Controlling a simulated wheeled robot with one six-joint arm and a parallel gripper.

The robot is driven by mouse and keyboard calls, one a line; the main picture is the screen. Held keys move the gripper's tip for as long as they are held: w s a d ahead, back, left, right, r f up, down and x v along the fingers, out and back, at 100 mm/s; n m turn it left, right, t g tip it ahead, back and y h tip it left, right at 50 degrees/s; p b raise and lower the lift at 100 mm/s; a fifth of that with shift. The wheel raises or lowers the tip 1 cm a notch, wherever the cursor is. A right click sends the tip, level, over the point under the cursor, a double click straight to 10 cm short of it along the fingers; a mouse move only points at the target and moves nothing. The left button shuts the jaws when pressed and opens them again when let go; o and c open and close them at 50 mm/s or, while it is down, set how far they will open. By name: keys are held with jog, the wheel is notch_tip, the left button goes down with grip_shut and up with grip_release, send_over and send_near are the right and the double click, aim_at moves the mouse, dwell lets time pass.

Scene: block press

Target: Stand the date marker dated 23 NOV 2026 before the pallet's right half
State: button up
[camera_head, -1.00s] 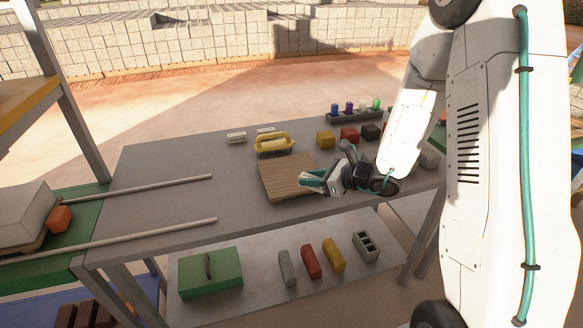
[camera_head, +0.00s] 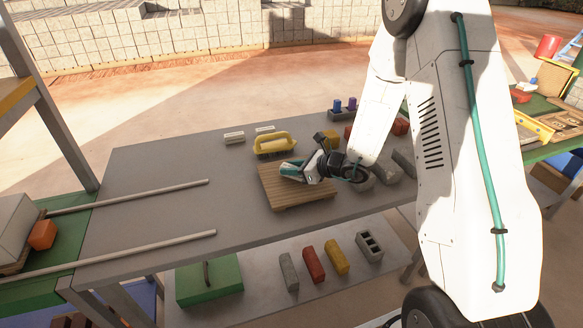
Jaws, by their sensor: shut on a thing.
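The pallet (camera_head: 290,199) is a slatted wooden board lying on the grey table. My gripper (camera_head: 284,173) is low over the pallet's back middle part, its fingers pointing left. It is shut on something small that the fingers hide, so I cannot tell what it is. Two small whitish blocks, which look like date markers, stand behind the pallet: the left one (camera_head: 234,137) and the right one (camera_head: 265,129). Their dates are too small to read. The pallet's top looks bare where I see it; my gripper and wrist cover part of its back right.
A rack with coloured pegs (camera_head: 345,110) is at the back. Two rails (camera_head: 140,245) lie left. The table strip before the pallet is clear.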

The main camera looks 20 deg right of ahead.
jog(key=shift+d+f, duration=0.25)
jog(key=shift+f, duration=0.1)
jog(key=o, duration=1)
